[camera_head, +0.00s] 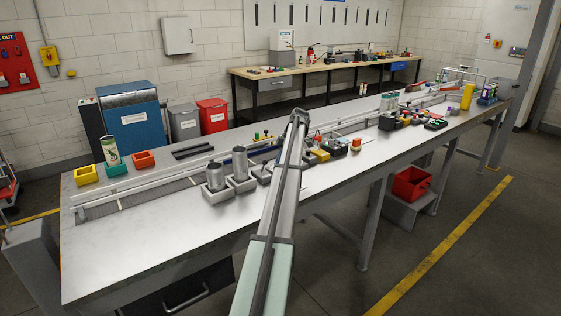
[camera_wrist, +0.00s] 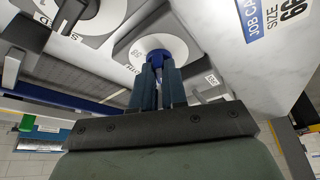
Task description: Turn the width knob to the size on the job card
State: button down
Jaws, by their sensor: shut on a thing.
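In the wrist view my gripper (camera_wrist: 157,68) is shut on a blue knob (camera_wrist: 166,45), its two dark blue fingers on either side of it. The knob sits on a round white dial (camera_wrist: 146,45) with printed markings, set in a grey block (camera_wrist: 120,50). The dial's lettering is partly hidden by the fingers, so the setting cannot be read. The job card (camera_wrist: 258,20) lies at the upper right, with a blue band and the word SIZE; its large number is cut by the frame edge. In the head view my arm hides the gripper and knob.
Another dial (camera_wrist: 85,12) with a black knob is at the upper left of the wrist view. The bench's front left (camera_head: 130,250) is clear.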

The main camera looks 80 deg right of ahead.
jog(key=c, duration=1.2)
grip_release()
jog(key=shift+o, duration=0.2)
jog(key=v, duration=1.4)
jog(key=shift+f, duration=0.1)
